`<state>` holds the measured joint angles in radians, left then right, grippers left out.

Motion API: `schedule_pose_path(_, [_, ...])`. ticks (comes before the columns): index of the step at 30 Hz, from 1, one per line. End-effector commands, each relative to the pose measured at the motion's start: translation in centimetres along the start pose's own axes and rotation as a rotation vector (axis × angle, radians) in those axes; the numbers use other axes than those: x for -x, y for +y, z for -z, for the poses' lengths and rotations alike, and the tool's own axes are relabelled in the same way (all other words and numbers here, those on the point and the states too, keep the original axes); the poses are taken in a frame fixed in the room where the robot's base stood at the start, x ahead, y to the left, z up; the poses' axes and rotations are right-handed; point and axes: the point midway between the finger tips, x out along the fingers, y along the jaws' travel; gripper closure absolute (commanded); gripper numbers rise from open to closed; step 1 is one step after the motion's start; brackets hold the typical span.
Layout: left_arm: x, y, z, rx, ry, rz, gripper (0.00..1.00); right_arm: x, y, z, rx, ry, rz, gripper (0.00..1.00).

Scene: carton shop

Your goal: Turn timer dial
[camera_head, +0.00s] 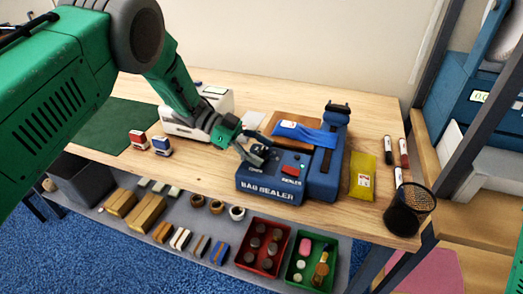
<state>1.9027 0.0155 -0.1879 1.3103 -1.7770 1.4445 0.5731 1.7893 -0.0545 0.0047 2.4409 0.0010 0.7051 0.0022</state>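The blue bag sealer (270,184) stands on the wooden table, with "BAG SEALER" lettered on its front. Its dark timer dial (262,152) is on the left of the top panel, partly hidden by my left gripper (256,149). The gripper comes down from the upper left, and its dark fingers are apart, one on each side of the dial. I cannot tell whether they touch or grip it. A red switch (290,170) is to the right on the same panel. My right gripper is not in view.
A yellow packet (362,176), markers (404,152) and a black mesh cup (408,211) are at right. A white machine (190,122) stands behind my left wrist. Two small stamps (161,146) and a green mat (108,127) are at left.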

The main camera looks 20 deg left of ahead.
Motion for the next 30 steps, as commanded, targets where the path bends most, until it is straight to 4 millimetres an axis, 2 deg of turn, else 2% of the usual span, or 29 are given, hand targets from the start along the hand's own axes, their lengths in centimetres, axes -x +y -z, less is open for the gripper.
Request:
schedule_pose_path(5, [0.1,0.1,-0.1,0.001,-0.001,-0.002,0.43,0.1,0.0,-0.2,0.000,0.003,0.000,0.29])
schedule_pose_path(8, [0.9,0.1,-0.1,0.001,-0.001,-0.001,0.43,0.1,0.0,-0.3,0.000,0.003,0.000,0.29])
schedule_pose_path(21, [9.5,-0.1,-0.2,0.001,0.000,0.001,0.43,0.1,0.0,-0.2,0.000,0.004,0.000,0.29])
schedule_pose_path(25, [11.2,-0.2,-0.2,0.001,0.000,0.000,0.43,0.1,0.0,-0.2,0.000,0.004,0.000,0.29])
schedule_pose_path(30, [12.0,-0.2,-0.2,0.001,0.000,-0.002,0.43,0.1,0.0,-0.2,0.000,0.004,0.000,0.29])
